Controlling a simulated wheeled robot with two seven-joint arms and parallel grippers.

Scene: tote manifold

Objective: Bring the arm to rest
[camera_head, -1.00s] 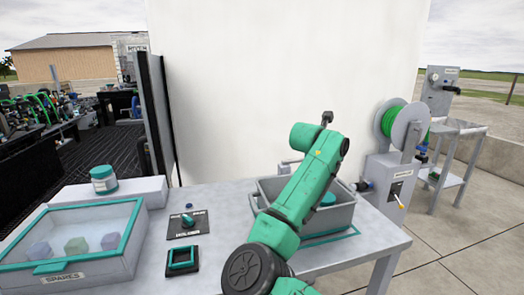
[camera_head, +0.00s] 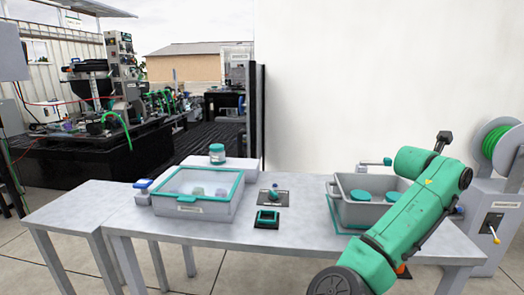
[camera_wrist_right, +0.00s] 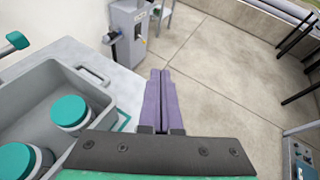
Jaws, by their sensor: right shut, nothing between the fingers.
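My right arm (camera_head: 415,205) reaches up and bends over the right part of the table in the head view, in front of the grey tote's right side. Its gripper is hidden there. In the right wrist view my right gripper (camera_wrist_right: 160,74) has its two purple fingers together, with nothing between them. It points past the table edge, over the concrete floor, to the right of the grey tote (camera_wrist_right: 85,82). The tote also shows in the head view (camera_head: 352,215), with teal-lidded jars (camera_head: 361,196) inside. My left gripper is not in view.
A lidded jar (camera_head: 217,153) stands behind the box. A hose reel stand (camera_head: 492,205) is at right. Floor beside the table is clear.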

